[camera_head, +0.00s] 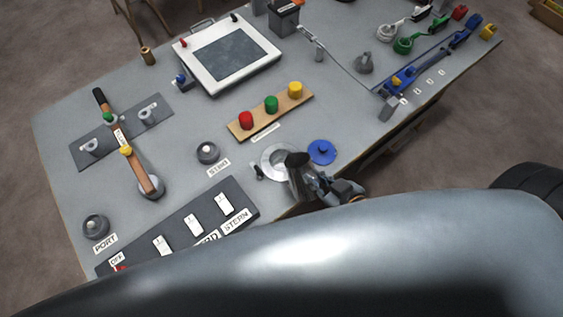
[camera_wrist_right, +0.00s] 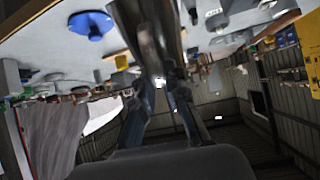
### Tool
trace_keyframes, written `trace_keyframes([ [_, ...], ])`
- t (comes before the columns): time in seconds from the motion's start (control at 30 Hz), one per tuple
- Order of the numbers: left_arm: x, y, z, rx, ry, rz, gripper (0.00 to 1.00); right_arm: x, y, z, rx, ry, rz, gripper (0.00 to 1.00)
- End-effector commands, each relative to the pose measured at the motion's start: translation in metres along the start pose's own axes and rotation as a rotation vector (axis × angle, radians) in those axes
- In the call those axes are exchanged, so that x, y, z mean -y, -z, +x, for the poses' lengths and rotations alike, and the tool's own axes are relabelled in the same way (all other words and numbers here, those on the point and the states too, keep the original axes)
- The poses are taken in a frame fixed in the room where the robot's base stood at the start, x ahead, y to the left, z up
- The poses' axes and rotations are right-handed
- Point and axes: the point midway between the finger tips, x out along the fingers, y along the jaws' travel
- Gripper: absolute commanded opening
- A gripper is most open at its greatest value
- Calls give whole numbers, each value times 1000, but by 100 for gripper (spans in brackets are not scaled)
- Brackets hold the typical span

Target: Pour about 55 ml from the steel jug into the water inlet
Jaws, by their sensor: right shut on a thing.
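The steel jug (camera_head: 298,180) is held beside the water inlet, with its dark upper part over the inlet's right side; it looks tilted. It also shows in the wrist view (camera_wrist_right: 148,28), between the fingers. My right gripper (camera_head: 322,187) is shut on the jug, at the table's near edge. The water inlet (camera_head: 271,167) is a pale round ring in the table, partly covered by the jug. A blue round cap (camera_head: 321,151) lies right of it and shows in the wrist view (camera_wrist_right: 90,26). I cannot see any water stream or the level inside the jug. My left gripper is not in view.
A dark switch panel (camera_head: 178,238) lies left of the inlet. A wooden board (camera_head: 262,128) with red, green and yellow buttons lies behind it. A round START button (camera_head: 207,152) is near. My own large grey body part blocks the foreground.

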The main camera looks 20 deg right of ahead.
Motion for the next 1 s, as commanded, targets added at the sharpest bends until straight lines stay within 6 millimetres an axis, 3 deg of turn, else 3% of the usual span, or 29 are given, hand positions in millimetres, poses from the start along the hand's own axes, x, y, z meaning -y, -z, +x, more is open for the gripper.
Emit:
trace_keyframes([
  [0.03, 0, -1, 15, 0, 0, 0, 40, 0, -13, 3, -19, 2, -1, 0],
  [0.2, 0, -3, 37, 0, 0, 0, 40, 0, -27, -1, -102, 2, -2, 0],
  [0.53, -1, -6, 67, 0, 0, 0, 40, 0, -41, -17, -273, 5, -1, 0],
  [1.0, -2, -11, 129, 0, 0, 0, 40, -1, -78, -16, -509, 5, -3, 0],
])
